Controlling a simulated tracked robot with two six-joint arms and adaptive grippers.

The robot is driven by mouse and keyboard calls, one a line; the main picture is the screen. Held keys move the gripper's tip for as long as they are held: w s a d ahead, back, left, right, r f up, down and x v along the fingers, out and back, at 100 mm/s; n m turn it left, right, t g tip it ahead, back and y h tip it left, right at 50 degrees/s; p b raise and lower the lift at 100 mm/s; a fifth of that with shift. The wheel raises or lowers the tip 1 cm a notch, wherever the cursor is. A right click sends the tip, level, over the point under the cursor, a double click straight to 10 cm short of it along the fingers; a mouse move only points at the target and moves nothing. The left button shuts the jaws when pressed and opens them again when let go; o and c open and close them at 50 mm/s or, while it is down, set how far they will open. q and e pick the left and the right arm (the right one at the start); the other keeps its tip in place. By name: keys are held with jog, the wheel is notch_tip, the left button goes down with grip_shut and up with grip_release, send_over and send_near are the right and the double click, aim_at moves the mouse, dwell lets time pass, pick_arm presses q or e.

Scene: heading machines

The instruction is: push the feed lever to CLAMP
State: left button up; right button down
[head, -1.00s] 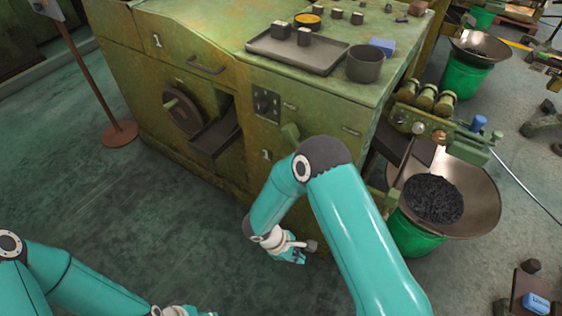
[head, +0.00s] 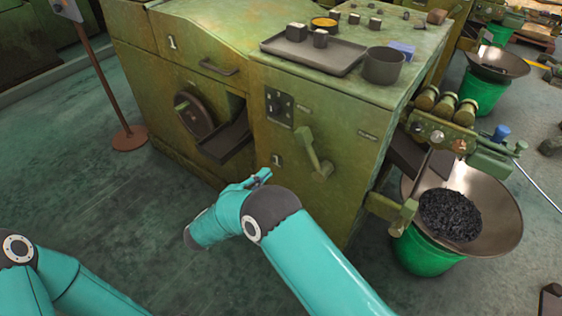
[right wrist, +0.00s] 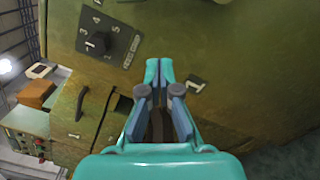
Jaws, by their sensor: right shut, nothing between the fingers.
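The feed lever (head: 312,152) is a green handle on the front face of the green machine (head: 345,205). It slants downward to the right, and a small label plate (head: 368,135), too small to read surely, sits to its right. My right gripper (head: 262,177) is shut and empty, left of and below the lever and apart from it. In the right wrist view its fingers (right wrist: 166,82) point at the green panel near a plate marked 1 (right wrist: 195,84). I cannot make out the lever there. My left arm shows at the lower left, with its gripper out of view.
A dial plate (head: 279,106) sits left of the lever, beside a handwheel (head: 194,115) and a chute (head: 226,138). A tray (head: 313,55) and a dark cup (head: 384,65) stand on top. A bowl of dark parts (head: 490,217) stands at right.

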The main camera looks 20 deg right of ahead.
jog(key=w+d+r+p, duration=0.2)
jog(key=w+d, duration=0.1)
jog(key=d, duration=0.7)
jog(key=shift+w+d, duration=0.25)
jog(key=shift+d, duration=0.15)
jog(key=shift+r, duration=0.1)
